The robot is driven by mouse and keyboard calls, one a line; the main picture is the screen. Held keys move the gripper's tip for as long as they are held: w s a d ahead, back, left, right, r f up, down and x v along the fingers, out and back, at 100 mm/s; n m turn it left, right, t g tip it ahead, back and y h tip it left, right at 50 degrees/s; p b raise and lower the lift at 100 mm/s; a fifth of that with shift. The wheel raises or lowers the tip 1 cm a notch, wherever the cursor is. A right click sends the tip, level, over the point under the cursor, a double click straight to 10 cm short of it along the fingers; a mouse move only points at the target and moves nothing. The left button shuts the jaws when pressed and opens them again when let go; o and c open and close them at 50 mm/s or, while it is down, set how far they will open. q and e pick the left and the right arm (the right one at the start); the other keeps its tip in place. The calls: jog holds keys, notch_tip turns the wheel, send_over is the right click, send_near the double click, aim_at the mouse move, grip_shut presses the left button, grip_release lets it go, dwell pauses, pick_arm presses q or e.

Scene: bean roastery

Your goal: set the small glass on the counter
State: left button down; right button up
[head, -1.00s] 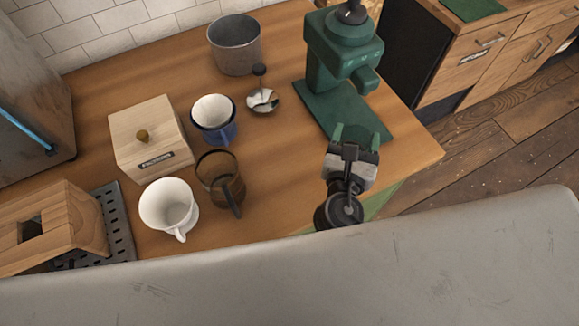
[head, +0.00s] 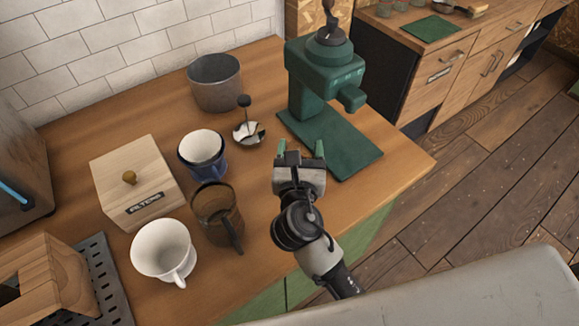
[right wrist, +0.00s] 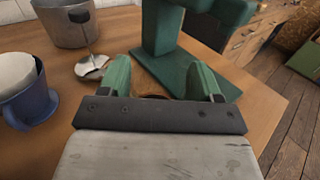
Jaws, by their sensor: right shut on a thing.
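My right gripper (head: 301,150) is over the wooden counter (head: 262,85), in front of the green grinder. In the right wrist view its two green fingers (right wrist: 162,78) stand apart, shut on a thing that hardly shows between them. Only a brownish curved edge (right wrist: 153,96) is visible low between the fingers; I take it for the small glass, mostly hidden behind the gripper's body. I cannot tell whether it touches the counter. My left gripper is not in view.
A green grinder (head: 325,75) stands just beyond the gripper. To the left are a brown glass mug (head: 217,213), a white cup (head: 162,250), a blue cup (head: 203,160) and a wooden filter box (head: 135,185). A grey pot (head: 215,85) and small metal tool (head: 248,133) stand farther back. The counter's right front corner is bare.

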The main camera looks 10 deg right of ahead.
jog(key=shift+w+a+f, duration=0.2)
jog(key=shift+a+f, duration=0.1)
jog(key=shift+a, duration=0.15)
jog(key=shift+w+a+f, duration=0.2)
jog(key=shift+a+f, duration=0.1)
jog(key=shift+a, duration=0.15)
jog(key=shift+a+f, duration=0.1)
jog(key=shift+f, duration=0.2)
jog(key=shift+f+b, duration=0.35)
jog(key=shift+f, duration=1.4)
jog(key=o, duration=1)
jog(key=shift+f, duration=0.15)
jog(key=shift+s, duration=0.1)
jog(key=b+v, duration=0.2)
jog(key=v, duration=0.8)
jog(key=shift+s, duration=0.3)
jog(key=shift+s+a, duration=0.25)
jog(key=shift+s, duration=0.35)
